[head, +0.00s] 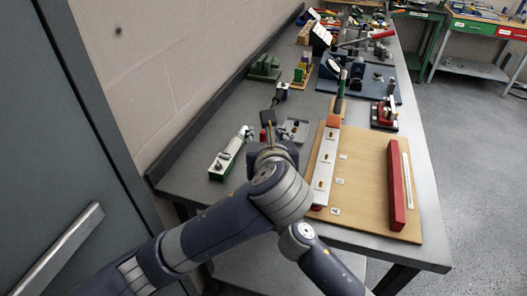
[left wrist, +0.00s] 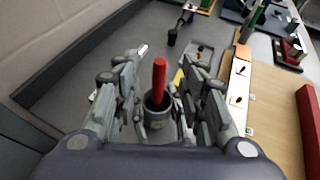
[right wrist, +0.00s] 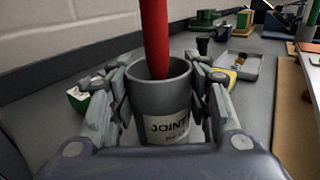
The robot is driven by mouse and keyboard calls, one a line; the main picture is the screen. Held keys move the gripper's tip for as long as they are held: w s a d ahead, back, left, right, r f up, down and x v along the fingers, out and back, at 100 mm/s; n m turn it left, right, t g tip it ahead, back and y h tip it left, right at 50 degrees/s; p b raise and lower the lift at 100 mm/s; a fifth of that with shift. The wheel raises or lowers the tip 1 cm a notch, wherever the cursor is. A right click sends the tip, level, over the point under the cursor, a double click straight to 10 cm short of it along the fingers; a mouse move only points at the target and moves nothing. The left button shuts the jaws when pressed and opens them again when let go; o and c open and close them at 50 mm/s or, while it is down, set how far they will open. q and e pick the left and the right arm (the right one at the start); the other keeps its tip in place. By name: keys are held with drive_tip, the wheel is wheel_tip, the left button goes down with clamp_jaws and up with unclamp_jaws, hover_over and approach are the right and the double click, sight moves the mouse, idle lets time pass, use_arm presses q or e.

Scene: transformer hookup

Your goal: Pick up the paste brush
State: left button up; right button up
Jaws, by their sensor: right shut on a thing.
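The paste brush shows as a red handle (left wrist: 159,78) standing up out of a grey pot (left wrist: 157,112) in the left wrist view; its lower end is hidden inside the pot. My left gripper (left wrist: 160,85) is open, with its fingers apart on either side of the handle. In the right wrist view the pot (right wrist: 160,95) has a white label reading "JOINT", and the handle (right wrist: 157,35) rises from it. My right gripper (right wrist: 165,105) is shut on the pot, one finger at each side. In the head view my arms mostly hide the pot.
A wooden board (head: 365,180) with a white strip (head: 325,165) and a red bar (head: 396,185) lies to the right. A green-and-white block (head: 228,155) sits left of my grippers. A grey tray (head: 296,128) lies just beyond. The wall borders the bench on the left.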

sight(264, 135)
use_arm(q)
drive_tip(key=x, duration=0.6)
drive_tip(key=shift+w+f, duration=0.2)
drive_tip(key=shift+f, duration=0.3)
clamp_jaws()
